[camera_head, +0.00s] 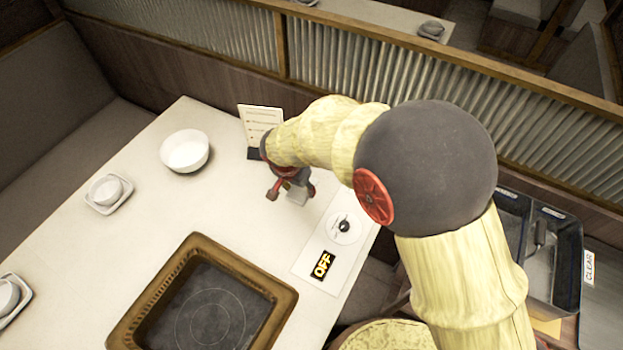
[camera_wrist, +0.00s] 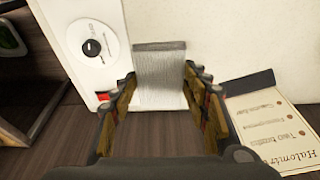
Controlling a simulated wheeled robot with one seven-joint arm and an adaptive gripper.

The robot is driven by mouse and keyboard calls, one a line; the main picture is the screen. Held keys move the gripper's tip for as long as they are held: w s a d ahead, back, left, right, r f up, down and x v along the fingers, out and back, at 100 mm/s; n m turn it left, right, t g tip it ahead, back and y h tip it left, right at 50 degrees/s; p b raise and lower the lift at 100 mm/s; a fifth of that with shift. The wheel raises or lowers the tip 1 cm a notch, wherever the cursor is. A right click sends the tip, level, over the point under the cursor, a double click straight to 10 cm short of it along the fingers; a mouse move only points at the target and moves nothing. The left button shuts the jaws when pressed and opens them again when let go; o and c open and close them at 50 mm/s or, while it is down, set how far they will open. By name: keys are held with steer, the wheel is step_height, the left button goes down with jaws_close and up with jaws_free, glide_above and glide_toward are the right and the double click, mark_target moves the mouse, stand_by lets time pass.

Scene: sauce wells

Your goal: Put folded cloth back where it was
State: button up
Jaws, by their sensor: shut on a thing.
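The folded cloth (camera_wrist: 160,72) is a small light grey, ribbed piece with a darker band along its top edge in the wrist view. My gripper (camera_wrist: 160,88) is shut on it, with one finger at each side of the cloth. In the head view my gripper (camera_head: 289,188) points down over the far right part of the white table (camera_head: 190,235), and the grey cloth (camera_head: 298,196) shows partly under it. The fingers hide some of it there. I cannot tell whether the cloth touches the table.
A menu card (camera_head: 260,122) stands behind my gripper. A panel with a dial (camera_head: 344,226) and an OFF sign (camera_head: 322,265) lies to the right. A framed cooktop (camera_head: 210,310), a white bowl (camera_head: 185,150) and cups on saucers (camera_head: 107,190) stand elsewhere. The table's middle is clear.

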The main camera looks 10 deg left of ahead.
steer(key=w+f+b, duration=0.1)
steer(key=w+f, duration=0.2)
steer(key=w, duration=0.1)
steer(key=w+f+b, duration=0.1)
steer(key=w+f, duration=0.2)
steer(key=w, duration=0.2)
steer(key=w+f+b, duration=0.1)
steer(key=w+f, duration=0.2)
steer(key=w, duration=0.1)
steer(key=shift+w+d+f, duration=0.15)
steer(key=shift+d+f, duration=0.05)
steer(key=shift+d, duration=0.15)
steer(key=shift+w+f, duration=0.15)
steer(key=shift+f, duration=0.05)
steer(key=shift+s+b+x, duration=0.15)
steer(key=shift+b+x, duration=0.15)
steer(key=shift+x, duration=0.5)
steer(key=shift+s+b+x, duration=0.15)
steer(key=shift+b+x, duration=0.1)
steer(key=shift+x, duration=0.5)
steer(key=shift+a+f, duration=0.15)
steer(key=shift+f, duration=0.05)
steer(key=o, duration=1.1)
steer(key=shift+o, duration=0.5)
steer(key=shift+r, duration=0.1)
